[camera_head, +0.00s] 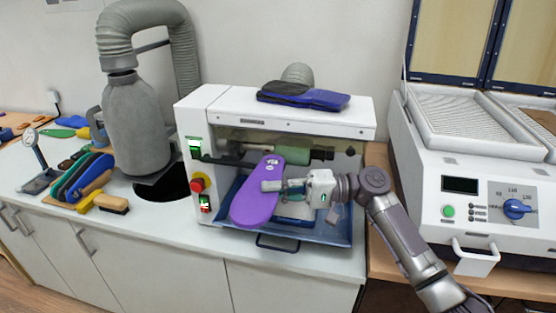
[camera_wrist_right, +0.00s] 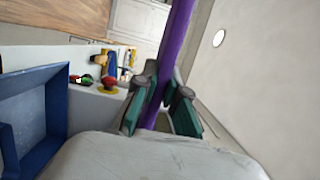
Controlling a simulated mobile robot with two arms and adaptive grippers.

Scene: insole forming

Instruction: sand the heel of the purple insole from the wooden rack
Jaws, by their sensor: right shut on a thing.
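The purple insole (camera_head: 256,204) is in front of the white sanding machine (camera_head: 232,101) in the head view, slanting from lower left to upper right. Its upper end is close to the green sanding drum (camera_head: 291,154); I cannot tell whether they touch. My right gripper (camera_head: 272,186) is shut on the insole near its middle. In the right wrist view, the insole (camera_wrist_right: 178,48) stands edge-on between the green-padded fingers (camera_wrist_right: 162,110). The wooden rack (camera_head: 62,202) holds several insoles at the left of the counter. My left gripper is not in view.
A blue tray (camera_head: 337,236) lies under the drum. Dark blue gloves (camera_head: 303,96) lie on top of the machine. A red emergency knob (camera_head: 198,185) is on its left front. A brush (camera_head: 111,203) and grey dust hose (camera_head: 141,18) are at left; a heating press (camera_head: 480,178) stands at right.

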